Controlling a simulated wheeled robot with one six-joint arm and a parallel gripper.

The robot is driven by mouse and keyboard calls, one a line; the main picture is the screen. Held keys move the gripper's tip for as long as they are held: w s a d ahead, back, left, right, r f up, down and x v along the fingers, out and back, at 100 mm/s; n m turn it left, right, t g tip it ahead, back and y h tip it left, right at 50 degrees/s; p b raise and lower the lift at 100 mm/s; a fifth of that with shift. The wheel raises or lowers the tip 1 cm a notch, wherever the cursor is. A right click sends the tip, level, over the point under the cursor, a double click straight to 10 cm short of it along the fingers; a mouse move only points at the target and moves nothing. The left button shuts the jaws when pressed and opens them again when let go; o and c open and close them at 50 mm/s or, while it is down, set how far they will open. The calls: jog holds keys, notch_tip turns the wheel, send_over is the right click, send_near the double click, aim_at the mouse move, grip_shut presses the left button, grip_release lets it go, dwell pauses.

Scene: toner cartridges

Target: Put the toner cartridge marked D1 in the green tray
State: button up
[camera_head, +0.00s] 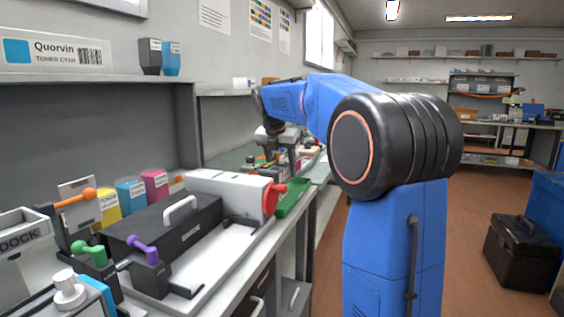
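The green tray (294,198) lies on the bench just past the red knob, and I see no cartridge in its visible part. A yellow cartridge (105,202), a cyan cartridge (131,194) and a magenta cartridge (155,186) stand side by side along the wall at left. A black cartridge (150,57) and a blue cartridge (171,59) stand on the upper shelf. I cannot read D1 on any of them. My gripper (271,156) hangs low over the far bench, beyond the tray. Its fingers are small and dark, and I cannot tell whether they hold anything.
A grey machine (230,190) with a red knob (272,198) stands beside the tray. A black box (170,230) with a white handle and levers with orange, green and purple knobs crowd the near bench. A black case (520,250) stands on the open floor at right.

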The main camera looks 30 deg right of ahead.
jog(key=shift+f, duration=2.7)
jog(key=o, duration=1.7)
jog(key=shift+c, duration=0.2)
jog(key=v, duration=1.7)
jog(key=shift+a+r, duration=0.1)
jog(key=shift+a, duration=0.05)
jog(key=shift+s, duration=0.1)
